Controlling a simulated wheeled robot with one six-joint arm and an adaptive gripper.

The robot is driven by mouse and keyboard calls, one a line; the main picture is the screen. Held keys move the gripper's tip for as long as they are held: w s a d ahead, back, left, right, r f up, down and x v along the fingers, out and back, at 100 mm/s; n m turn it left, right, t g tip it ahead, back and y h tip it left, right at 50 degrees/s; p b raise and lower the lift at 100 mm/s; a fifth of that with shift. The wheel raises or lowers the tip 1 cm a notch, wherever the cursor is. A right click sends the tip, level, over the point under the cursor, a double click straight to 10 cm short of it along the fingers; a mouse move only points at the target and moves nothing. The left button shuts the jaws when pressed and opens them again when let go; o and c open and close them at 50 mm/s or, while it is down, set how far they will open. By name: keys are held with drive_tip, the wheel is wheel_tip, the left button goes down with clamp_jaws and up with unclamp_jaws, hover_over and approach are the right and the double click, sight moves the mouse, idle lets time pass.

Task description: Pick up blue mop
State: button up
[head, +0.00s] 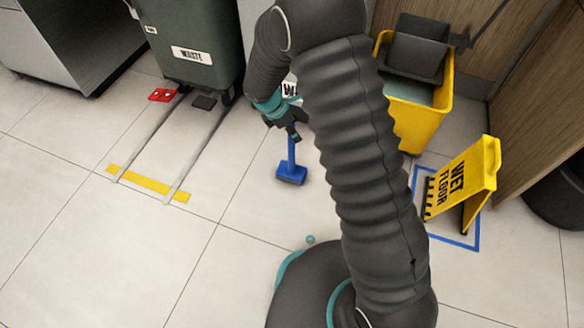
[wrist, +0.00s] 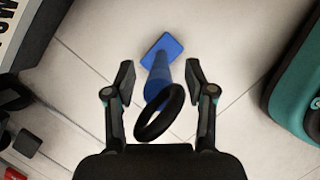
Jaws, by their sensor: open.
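The blue mop (head: 291,172) stands upright on the tiled floor, its flat blue head resting on the tiles. My gripper (head: 291,132) is at the upper end of the mop in the head view, partly hidden by my arm. In the wrist view my gripper (wrist: 158,88) is open, with one finger on each side of the mop. The mop (wrist: 164,72) lies between the fingers there, with a black ring at its near end and its blue head beyond. I cannot tell whether either finger touches it.
A yellow mop bucket (head: 413,118) and a yellow wet floor sign (head: 462,178) stand to the right.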

clamp_jaws()
drive_tip(key=shift+r, duration=0.2)
drive_tip(key=shift+r+p, duration=0.55)
drive_tip(key=shift+r, duration=1.5)
drive_tip(key=s+d+r+p, duration=0.1)
drive_tip(key=s+d+r, duration=0.5)
drive_tip(key=s, duration=0.3)
drive_tip(key=shift+s+d+r+p, duration=0.25)
drive_tip(key=shift+d+r+p, duration=0.1)
drive_tip(key=c, duration=0.7)
unclamp_jaws()
clamp_jaws()
